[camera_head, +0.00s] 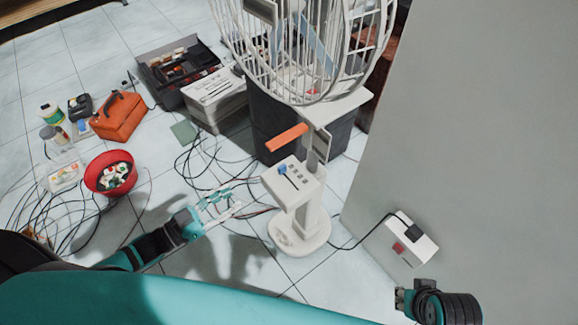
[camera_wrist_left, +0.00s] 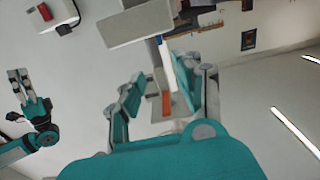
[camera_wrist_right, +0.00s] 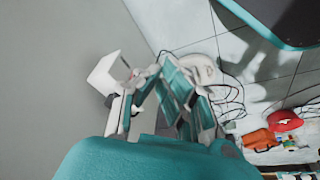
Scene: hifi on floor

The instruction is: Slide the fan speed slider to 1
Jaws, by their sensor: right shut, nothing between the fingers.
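The white fan (camera_head: 305,98) stands on the tiled floor. Its control box (camera_head: 306,192) has a blue slider knob (camera_head: 282,169) near the upper left of its top, beside several small dark marks. I cannot read the slider's setting. My left gripper (camera_head: 238,200) is open and empty, to the left of the control box and apart from it. Its parted fingers also show in the left wrist view (camera_wrist_left: 165,100). My right gripper (camera_head: 400,299) is at the lower right, away from the fan. Its fingertips meet in the right wrist view (camera_wrist_right: 155,70), with nothing between them.
A grey wall (camera_head: 480,130) fills the right side. A white socket box with a red switch (camera_head: 398,248) is near it. Black cables (camera_head: 205,160) lie left of the fan. A red bowl (camera_head: 110,173), an orange case (camera_head: 118,117) and a dark toolbox (camera_head: 180,65) stand farther left.

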